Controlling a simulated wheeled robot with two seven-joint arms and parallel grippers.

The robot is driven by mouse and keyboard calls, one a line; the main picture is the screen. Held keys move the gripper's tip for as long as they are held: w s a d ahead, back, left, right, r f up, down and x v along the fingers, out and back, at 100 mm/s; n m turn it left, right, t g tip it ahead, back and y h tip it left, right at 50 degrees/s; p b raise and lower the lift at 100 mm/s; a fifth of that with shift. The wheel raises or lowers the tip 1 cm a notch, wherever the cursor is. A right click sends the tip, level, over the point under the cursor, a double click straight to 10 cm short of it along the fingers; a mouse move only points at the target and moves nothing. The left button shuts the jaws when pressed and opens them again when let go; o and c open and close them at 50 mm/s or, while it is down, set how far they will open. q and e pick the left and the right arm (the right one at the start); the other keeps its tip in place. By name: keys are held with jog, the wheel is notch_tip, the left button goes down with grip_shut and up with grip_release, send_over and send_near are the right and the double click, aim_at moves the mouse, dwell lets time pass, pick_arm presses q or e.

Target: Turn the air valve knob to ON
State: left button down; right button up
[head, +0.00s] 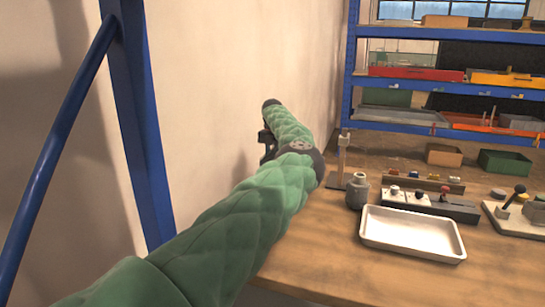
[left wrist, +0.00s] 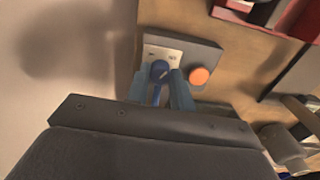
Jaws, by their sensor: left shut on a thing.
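The dark blue air valve knob (left wrist: 160,69) sits on a grey box with a pale label plate (left wrist: 178,54) in the left wrist view. The printing on the plate is too small to read, so I cannot tell the knob's setting. My left gripper (left wrist: 161,85) is shut on the knob, with one blue-grey finger on each side of it. In the head view my left gripper (head: 266,140) is a dark shape near the wall, mostly hidden by my green-sleeved arm. The knob is hidden there. My right gripper is not in view.
An orange button (left wrist: 199,76) is just right of the knob. A white tray (head: 412,234), a grey bottle (head: 357,191) and a control block (head: 430,205) stand on the wooden bench. A blue rack post (head: 142,120) is at left; the wall is close behind my arm.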

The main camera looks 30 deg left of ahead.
pick_arm(q)
jog(key=shift+m, duration=1.2)
jog(key=c, duration=1.2)
grip_release()
jog(key=shift+r, duration=3.9)
